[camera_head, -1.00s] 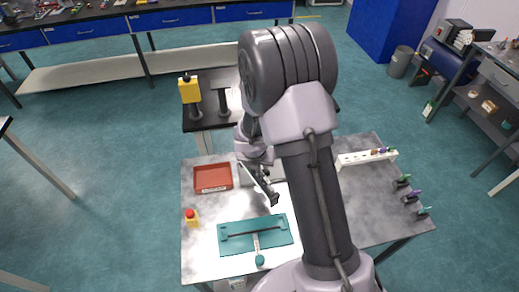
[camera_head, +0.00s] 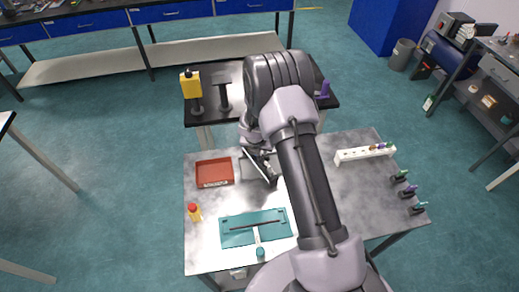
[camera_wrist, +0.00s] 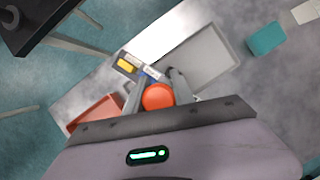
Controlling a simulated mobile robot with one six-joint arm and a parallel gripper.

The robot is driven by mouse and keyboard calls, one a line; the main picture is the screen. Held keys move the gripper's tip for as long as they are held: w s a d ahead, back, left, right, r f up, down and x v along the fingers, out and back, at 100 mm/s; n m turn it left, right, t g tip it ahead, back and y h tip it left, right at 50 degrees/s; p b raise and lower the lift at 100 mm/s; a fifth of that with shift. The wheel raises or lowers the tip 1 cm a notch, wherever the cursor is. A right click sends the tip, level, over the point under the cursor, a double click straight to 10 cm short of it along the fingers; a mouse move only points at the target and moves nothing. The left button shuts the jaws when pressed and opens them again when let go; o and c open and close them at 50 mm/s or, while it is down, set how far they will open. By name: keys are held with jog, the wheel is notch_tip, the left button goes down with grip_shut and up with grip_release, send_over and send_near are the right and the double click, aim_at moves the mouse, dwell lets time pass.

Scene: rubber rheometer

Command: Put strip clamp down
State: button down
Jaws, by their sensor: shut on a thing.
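My gripper (camera_head: 268,178) is above the left half of the table, just right of the red tray. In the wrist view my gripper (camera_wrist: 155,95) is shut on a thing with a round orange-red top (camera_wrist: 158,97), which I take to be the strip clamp. In the head view the held thing is too small and dark to make out. A grey tray (camera_wrist: 205,57) lies below and beyond the fingers in the wrist view, beside small yellow and blue labelled pieces (camera_wrist: 127,65).
The red tray (camera_head: 214,182) and a red-capped yellow bottle (camera_head: 195,213) are at the left. A teal mat (camera_head: 240,238) with a tool is in front. A white rack (camera_head: 352,156) and several coloured-handled clamps (camera_head: 408,192) are at the right. A black-topped bench (camera_head: 240,108) stands behind.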

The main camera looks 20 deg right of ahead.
jog(key=c, duration=1.1)
grip_release()
jog(key=shift+r+p, duration=0.3)
jog(key=shift+p, duration=0.05)
jog(key=s+a+r+m+p, duration=0.1)
jog(key=s+r+m, duration=0.35)
jog(key=r, duration=0.55)
jog(key=s+a+r+m+p, duration=0.1)
jog(key=s+r+m, duration=0.4)
jog(key=r, duration=0.6)
jog(key=s+a+r+m+p, duration=0.25)
jog(key=r+m, duration=0.35)
jog(key=r, duration=0.4)
jog(key=s+a+r+m+y, duration=0.1)
jog(key=s+a+r+m, duration=0.2)
jog(key=s+m, duration=0.3)
jog(key=s+a+r+m+t+y, duration=0.1)
jog(key=s+a+r+m+y, duration=0.1)
jog(key=s+m, duration=0.4)
jog(key=s+a+r+m+t+y+b, duration=0.1)
jog(key=s+a+r+m, duration=0.3)
jog(key=s, duration=0.4)
jog(key=shift+s+a+r+m, duration=0.25)
jog(key=shift+a+m, duration=0.25)
jog(key=shift+m, duration=0.55)
